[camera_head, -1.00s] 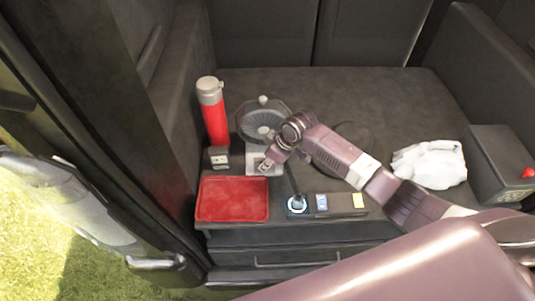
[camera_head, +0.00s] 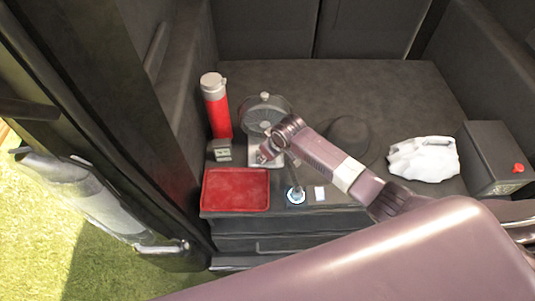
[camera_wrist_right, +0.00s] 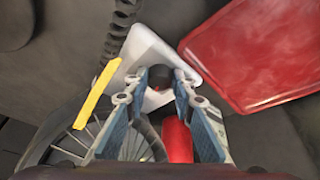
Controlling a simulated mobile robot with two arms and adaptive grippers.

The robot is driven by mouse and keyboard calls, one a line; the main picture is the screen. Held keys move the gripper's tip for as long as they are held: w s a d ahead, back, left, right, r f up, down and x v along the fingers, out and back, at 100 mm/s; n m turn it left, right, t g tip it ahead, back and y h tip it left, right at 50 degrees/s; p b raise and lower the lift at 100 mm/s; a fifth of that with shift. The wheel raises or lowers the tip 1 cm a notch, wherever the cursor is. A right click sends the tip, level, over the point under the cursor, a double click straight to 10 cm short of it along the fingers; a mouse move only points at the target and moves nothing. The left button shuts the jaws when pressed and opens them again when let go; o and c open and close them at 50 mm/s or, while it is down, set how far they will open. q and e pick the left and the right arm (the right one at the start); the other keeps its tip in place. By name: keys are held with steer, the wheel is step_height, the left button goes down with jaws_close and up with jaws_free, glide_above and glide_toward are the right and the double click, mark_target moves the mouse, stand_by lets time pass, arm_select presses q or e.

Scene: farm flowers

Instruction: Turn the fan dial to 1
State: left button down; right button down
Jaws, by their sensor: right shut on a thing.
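The desk fan (camera_head: 266,113) stands towards the back left of the dark surface, with a round cage and a pale base (camera_head: 263,164). In the right wrist view the white base (camera_wrist_right: 148,45) shows with a dark round dial (camera_wrist_right: 159,74) and a small red mark beside it. My right gripper (camera_wrist_right: 160,80) is shut on the dial, one fingertip on each side. In the head view my right gripper (camera_head: 264,153) is at the fan base, and the arm hides part of it. The dial's setting cannot be read. My left gripper is not in view.
A red tray (camera_head: 236,190) lies in front of the fan. A red bottle (camera_head: 218,112) stands behind left, and a small dark box (camera_head: 221,151) sits beside the base. A lever (camera_head: 296,194) is right of the tray.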

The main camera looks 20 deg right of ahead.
steer(key=shift+w+r, duration=0.1)
steer(key=c, duration=1.7)
jaws_free()
steer(key=shift+o, duration=0.4)
steer(key=v, duration=1.2)
